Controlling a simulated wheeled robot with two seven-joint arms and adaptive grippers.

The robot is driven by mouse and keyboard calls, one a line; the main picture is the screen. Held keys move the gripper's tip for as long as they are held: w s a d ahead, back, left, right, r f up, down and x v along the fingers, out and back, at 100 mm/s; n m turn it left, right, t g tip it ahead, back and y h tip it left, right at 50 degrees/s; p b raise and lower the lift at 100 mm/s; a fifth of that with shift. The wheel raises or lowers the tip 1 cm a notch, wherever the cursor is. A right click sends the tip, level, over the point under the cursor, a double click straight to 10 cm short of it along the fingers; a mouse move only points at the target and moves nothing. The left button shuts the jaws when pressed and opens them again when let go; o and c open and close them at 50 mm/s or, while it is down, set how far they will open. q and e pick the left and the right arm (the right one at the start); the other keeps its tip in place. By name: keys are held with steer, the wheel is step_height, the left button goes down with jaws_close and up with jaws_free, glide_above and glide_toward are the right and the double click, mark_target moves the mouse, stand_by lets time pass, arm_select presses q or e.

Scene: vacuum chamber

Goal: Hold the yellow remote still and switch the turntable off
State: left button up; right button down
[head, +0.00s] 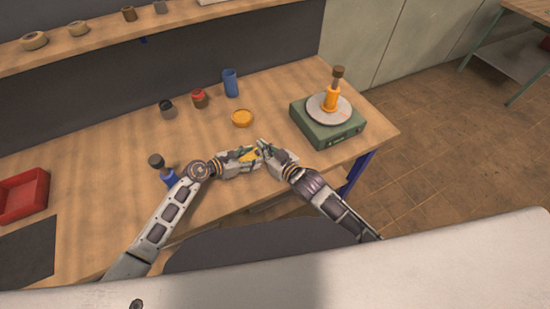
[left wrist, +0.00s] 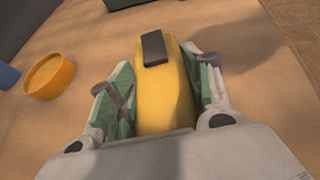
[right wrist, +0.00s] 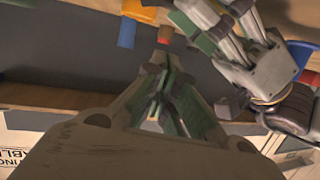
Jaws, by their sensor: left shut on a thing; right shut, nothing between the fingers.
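The yellow remote (left wrist: 165,95) has a dark switch (left wrist: 153,47) on its top face near the far end. My left gripper (head: 252,153) is shut on the remote, with green finger pads on both sides of it. My right gripper (right wrist: 172,72) is shut and empty; in the head view (head: 262,147) its tips are close to the remote's right end, and I cannot tell whether they touch it. The turntable (head: 332,133) is a green box with a grey disc (head: 317,115) at the bench's right end.
An orange dish (head: 241,118), a blue cup (head: 230,82), a red-topped jar (head: 199,98) and a dark jar (head: 167,109) stand behind the grippers. A red tray (head: 24,196) is far left. The bench (head: 110,150) between is mostly clear.

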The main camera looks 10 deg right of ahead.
steer(key=v, duration=0.6)
steer(key=shift+s, duration=0.35)
stand_by(0.4)
arm_select(q)
steer(key=o, duration=1.3)
steer(key=shift+c, duration=0.2)
steer(key=shift+a, duration=0.1)
steer(key=shift+v, duration=5.95)
